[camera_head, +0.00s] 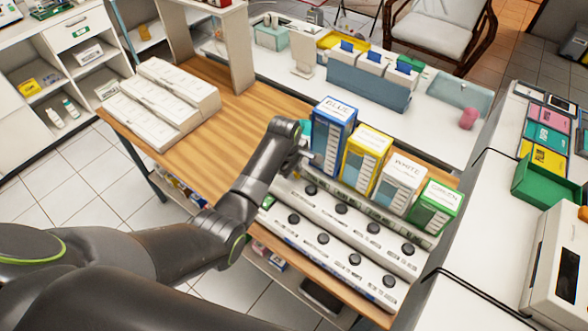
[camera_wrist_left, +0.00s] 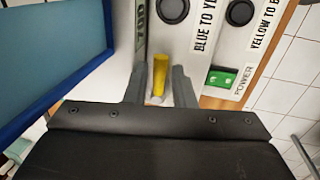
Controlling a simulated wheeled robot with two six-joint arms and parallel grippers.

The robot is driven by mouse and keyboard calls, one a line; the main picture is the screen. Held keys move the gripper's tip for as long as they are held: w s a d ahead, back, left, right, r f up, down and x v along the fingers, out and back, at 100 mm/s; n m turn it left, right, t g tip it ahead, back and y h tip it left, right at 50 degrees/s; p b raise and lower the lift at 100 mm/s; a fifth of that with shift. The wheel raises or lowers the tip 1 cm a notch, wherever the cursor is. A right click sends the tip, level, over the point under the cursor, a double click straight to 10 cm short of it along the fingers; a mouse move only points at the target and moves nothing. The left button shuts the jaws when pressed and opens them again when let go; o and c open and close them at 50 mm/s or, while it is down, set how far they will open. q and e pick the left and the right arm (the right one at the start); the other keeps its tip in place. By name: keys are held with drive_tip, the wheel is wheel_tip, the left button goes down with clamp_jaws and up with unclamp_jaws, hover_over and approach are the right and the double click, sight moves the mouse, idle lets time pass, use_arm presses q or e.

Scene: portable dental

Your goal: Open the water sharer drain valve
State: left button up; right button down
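The water sharer (camera_head: 340,235) is a long white unit with black knobs and printed labels on the wooden table. In the left wrist view its panel (camera_wrist_left: 188,40) shows black knobs, the label "BLUE TO YE..." and a green POWER switch (camera_wrist_left: 222,78). A yellow handle (camera_wrist_left: 160,76), which looks like the drain valve, stands out at its end. My left gripper (camera_wrist_left: 160,72) is open with one finger on each side of the yellow handle and narrow gaps showing. In the head view my left gripper (camera_head: 303,156) is beside the blue box, and the handle is hidden.
A blue box (camera_head: 333,136) stands close to my left gripper and fills the left of the wrist view. Yellow (camera_head: 364,158), white (camera_head: 399,183) and green (camera_head: 435,207) boxes stand behind the unit. White boxes (camera_head: 150,108) lie on the table's left part, with bare wood between.

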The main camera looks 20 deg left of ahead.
use_arm(q)
drive_tip(key=shift+f, duration=0.2)
drive_tip(key=shift+c, duration=0.4)
clamp_jaws()
